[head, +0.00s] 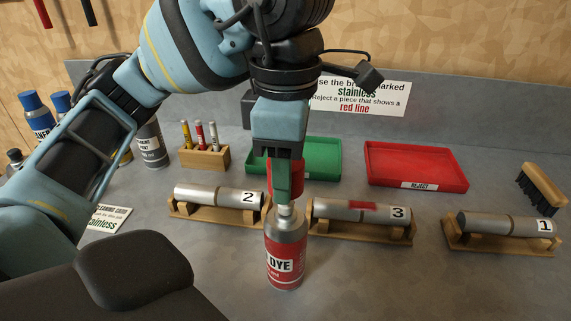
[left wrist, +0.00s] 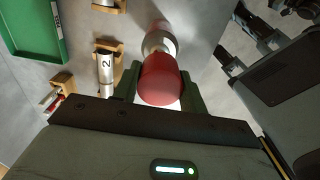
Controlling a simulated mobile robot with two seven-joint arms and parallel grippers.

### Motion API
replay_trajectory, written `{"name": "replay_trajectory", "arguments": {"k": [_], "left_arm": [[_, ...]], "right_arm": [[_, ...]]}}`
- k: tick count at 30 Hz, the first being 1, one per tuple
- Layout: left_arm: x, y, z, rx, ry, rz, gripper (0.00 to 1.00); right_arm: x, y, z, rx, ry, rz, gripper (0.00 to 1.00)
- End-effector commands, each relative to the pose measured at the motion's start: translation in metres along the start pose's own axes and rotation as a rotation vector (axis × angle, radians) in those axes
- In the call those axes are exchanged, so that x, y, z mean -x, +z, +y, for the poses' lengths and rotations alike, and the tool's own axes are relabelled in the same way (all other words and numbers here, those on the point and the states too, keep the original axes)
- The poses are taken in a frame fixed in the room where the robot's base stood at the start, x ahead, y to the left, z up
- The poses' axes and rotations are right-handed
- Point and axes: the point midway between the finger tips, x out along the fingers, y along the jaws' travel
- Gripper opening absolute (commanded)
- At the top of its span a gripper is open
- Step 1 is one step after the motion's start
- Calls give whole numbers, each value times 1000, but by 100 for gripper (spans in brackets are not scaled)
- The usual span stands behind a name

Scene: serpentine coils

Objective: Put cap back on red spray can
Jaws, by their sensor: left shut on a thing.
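The red spray can (head: 286,252), labelled DYE, stands upright on the grey bench with its pale nozzle showing. My left gripper (head: 284,190) points down right above it and is shut on the red cap (head: 270,178). In the left wrist view the red cap (left wrist: 161,80) sits between the two fingers (left wrist: 160,88), with the can's top (left wrist: 158,42) just beyond it. In the head view the fingers hide most of the cap, and I cannot tell whether it touches the can. My right gripper does not show.
Pipe pieces on wooden stands, numbered 2 (head: 215,196), 3 (head: 361,212) and 1 (head: 507,226), stand around the can. Behind are a green tray (head: 325,158), a red REJECT tray (head: 416,167) and a marker holder (head: 205,157). A brush (head: 543,187) is at right. The front right bench is clear.

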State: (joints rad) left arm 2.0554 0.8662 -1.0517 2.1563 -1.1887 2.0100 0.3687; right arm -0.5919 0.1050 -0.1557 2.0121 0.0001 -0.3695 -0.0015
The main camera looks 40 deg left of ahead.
Motion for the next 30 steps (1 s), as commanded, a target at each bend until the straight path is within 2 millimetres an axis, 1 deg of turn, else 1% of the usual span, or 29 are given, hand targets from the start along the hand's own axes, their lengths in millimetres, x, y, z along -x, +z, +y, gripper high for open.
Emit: {"name": "replay_trajectory", "arguments": {"k": [5,20,30], "left_arm": [[-3,0,0,0,-1,1,21],[-20,0,0,0,-2,1,21],[-20,0,0,0,0,0,21]], "right_arm": [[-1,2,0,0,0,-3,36],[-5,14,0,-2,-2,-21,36],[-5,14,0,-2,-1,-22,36]]}}
